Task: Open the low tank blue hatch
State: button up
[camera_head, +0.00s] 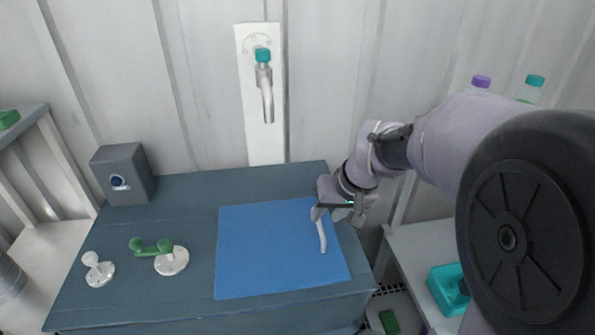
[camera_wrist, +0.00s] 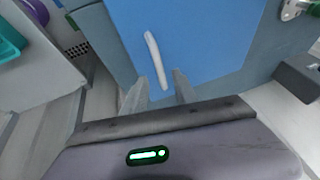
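The blue hatch (camera_head: 265,250) lies flat and shut on top of the low dark blue-grey tank (camera_head: 190,200). A slim white bar handle (camera_head: 322,238) runs along its right side. In the wrist view the hatch (camera_wrist: 215,40) fills the upper middle, with the handle (camera_wrist: 153,55) on it. My gripper (camera_head: 333,212) is at the far end of the handle, over the hatch's right edge. In the wrist view my gripper (camera_wrist: 158,92) is open, with one finger on each side of the handle's near end. Whether the fingers touch the handle cannot be told.
A green lever valve (camera_head: 168,258), a white knob (camera_head: 98,270) and a grey box (camera_head: 123,175) stand on the tank's left part. A wall panel (camera_head: 262,140) with a teal-topped handle rises behind. A teal tray (camera_head: 447,290) sits on the right-hand bench.

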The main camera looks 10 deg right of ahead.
aim_at(320, 222)
jog(key=b+x, duration=0.1)
jog(key=x, duration=0.2)
jog(key=shift+w+f, duration=0.15)
jog(key=shift+f, duration=0.2)
grip_shut()
dwell(1.1)
